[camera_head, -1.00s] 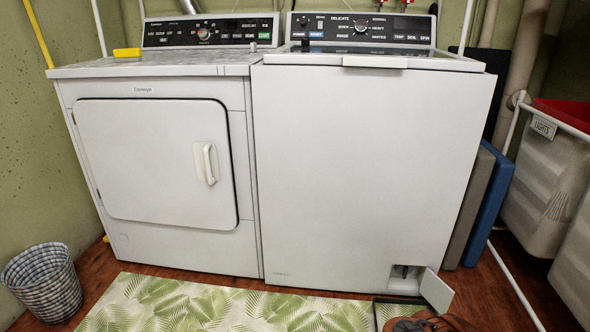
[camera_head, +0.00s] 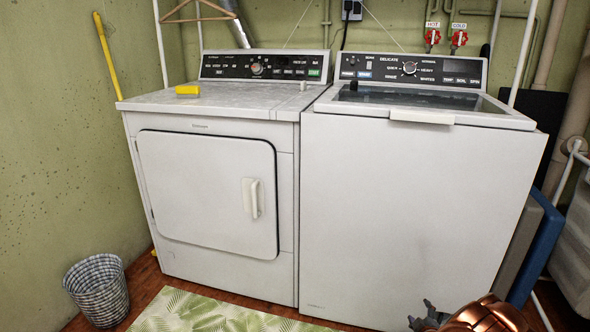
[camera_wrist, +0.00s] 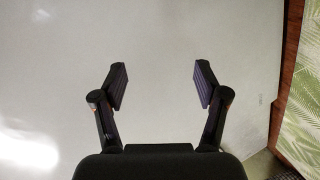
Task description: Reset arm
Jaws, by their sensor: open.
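My gripper (camera_head: 428,316) shows at the lower right of the head view, in front of the washer, with part of my copper-coloured arm beside it. In the wrist view my gripper (camera_wrist: 160,85) has its two dark fingers spread wide with nothing between them. A plain pale surface, apparently the washer front (camera_wrist: 160,40), fills most of the view behind the fingers. The white washer (camera_head: 410,210) stands right of the white dryer (camera_head: 220,265), whose door is shut.
A leaf-patterned mat (camera_head: 200,315) lies on the wood floor; it also shows in the wrist view (camera_wrist: 308,100). A woven basket (camera_head: 97,290) stands at lower left. A yellow block (camera_head: 187,90) sits on the dryer. Blue (camera_head: 538,245) and grey panels and a pale hamper (camera_head: 578,250) crowd the right.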

